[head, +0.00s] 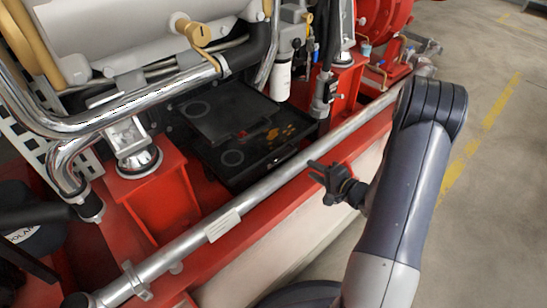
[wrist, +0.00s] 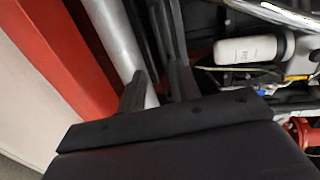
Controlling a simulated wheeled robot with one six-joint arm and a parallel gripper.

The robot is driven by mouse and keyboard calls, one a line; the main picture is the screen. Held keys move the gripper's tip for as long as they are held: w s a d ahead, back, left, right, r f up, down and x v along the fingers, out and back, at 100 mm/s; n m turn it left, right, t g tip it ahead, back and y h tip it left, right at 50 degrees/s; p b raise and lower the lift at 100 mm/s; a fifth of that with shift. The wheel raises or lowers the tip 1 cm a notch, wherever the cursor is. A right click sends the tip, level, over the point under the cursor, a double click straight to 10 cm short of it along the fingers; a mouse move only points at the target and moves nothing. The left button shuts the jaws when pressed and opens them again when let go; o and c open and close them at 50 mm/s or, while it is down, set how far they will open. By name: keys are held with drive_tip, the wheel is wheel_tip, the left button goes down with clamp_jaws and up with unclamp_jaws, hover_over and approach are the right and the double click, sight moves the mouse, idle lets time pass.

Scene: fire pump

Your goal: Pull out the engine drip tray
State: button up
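The black engine drip tray (head: 258,146) lies low under the engine in the head view, behind the long silver pipe (head: 262,190). Orange-yellow stains and a small red spot show on it. Part of it is hidden under the engine. My gripper (head: 314,172) is on the near side of the pipe, above the red frame rail, with its fingertips pointing toward the pipe. Its two dark fingers stand apart with nothing held between them. In the wrist view my gripper (wrist: 157,88) shows a gap between its fingers, with the pipe behind them. I cannot tell whether they touch the pipe.
Red mounting blocks (head: 157,200) stand left of the tray. A white filter canister (head: 281,78) hangs above its right side, and also shows in the wrist view (wrist: 245,50). The red frame rail (head: 235,245) runs along the front. Concrete floor (head: 490,180) at right is clear.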

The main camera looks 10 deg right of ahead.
drive_tip(key=b+x, duration=0.3)
drive_tip(key=x, duration=0.8)
drive_tip(key=shift+s+a+b, duration=0.1)
drive_tip(key=shift+a+b, duration=0.15)
drive_tip(key=shift+b, duration=0.15)
clamp_jaws()
